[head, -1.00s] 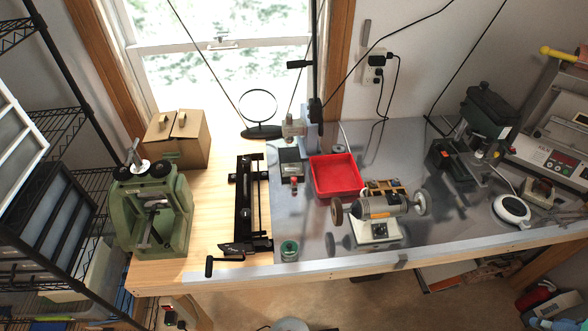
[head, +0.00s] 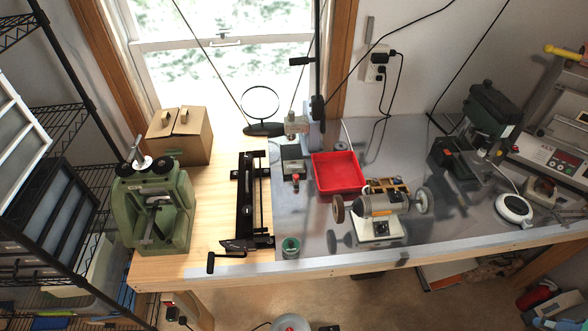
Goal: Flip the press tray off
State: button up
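A shallow red tray (head: 338,174) lies open side up on the grey part of the bench, in the middle of the head view. A blue-grey machine (head: 314,133) with a black wheel and a tall black lever stands just behind it. A dark green drill press (head: 490,112) stands at the right of the bench. I cannot tell for sure which of these the task's press tray belongs to. A small dark unit with a red knob (head: 295,178) sits left of the red tray. My gripper is not in view.
A bench grinder (head: 378,206) stands in front of the red tray. A long black slide (head: 246,205), a green machine (head: 153,208) and a cardboard box (head: 180,138) are on the left. A green jar (head: 291,246) stands near the front edge. Wire shelving is far left.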

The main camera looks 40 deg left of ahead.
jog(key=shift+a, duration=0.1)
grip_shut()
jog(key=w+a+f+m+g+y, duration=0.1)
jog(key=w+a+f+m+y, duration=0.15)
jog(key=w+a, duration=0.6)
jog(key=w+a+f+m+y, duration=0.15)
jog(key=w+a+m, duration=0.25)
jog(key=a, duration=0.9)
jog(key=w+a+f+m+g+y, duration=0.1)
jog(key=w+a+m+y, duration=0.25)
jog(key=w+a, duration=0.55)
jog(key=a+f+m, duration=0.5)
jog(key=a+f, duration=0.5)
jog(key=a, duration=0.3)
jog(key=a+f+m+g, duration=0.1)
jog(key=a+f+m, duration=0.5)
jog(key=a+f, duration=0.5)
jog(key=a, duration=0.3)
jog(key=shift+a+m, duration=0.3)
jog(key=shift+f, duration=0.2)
